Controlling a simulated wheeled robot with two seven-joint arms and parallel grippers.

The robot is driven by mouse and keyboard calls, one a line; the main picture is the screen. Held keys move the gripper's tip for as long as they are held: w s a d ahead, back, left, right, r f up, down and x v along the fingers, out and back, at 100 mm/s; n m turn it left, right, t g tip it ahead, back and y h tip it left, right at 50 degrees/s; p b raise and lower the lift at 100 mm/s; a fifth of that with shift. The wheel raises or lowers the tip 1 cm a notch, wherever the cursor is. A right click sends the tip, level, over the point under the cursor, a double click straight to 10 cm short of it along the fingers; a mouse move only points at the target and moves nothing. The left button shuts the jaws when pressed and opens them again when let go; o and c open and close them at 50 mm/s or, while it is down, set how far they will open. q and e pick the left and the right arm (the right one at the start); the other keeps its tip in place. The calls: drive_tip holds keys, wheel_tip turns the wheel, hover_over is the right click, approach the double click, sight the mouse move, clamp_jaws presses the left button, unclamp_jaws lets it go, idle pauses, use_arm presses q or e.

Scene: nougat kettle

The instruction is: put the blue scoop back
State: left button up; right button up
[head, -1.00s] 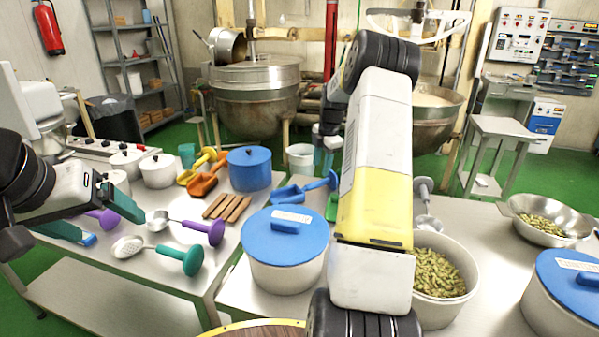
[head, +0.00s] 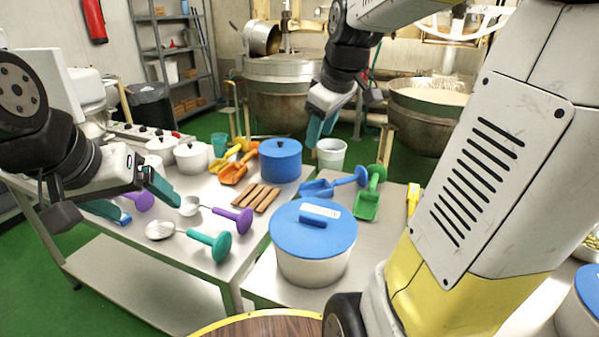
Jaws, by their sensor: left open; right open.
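The blue scoop (head: 335,184) lies on the steel table in the head view, between the blue-lidded white pot and the blue pot. A green scoop (head: 370,194) lies just to its right. My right gripper (head: 321,129) hangs above and behind the blue scoop in the picture, jaws open and empty, apart from the scoop. My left gripper (head: 134,198) is at the left table, open and empty, near a purple-handled tool (head: 140,200). Part of that tool is hidden by the gripper.
A white pot with a blue lid (head: 313,228) stands in front of the blue scoop. A blue pot (head: 280,160), orange scoop (head: 238,168), wooden strips (head: 262,197), purple-handled ladle (head: 232,216) and teal-handled skimmer (head: 209,241) crowd the left table. A white bucket (head: 331,153) stands behind.

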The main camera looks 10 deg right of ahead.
drive_tip(key=s+a+f+m, duration=0.1)
drive_tip(key=s+a+m, duration=0.2)
drive_tip(key=s, duration=0.4)
drive_tip(key=s+a+f+m+t+y, duration=0.1)
drive_tip(key=s+a+m, duration=0.2)
drive_tip(key=s, duration=0.5)
drive_tip(key=shift+f+m, duration=0.25)
drive_tip(key=shift+m, duration=0.45)
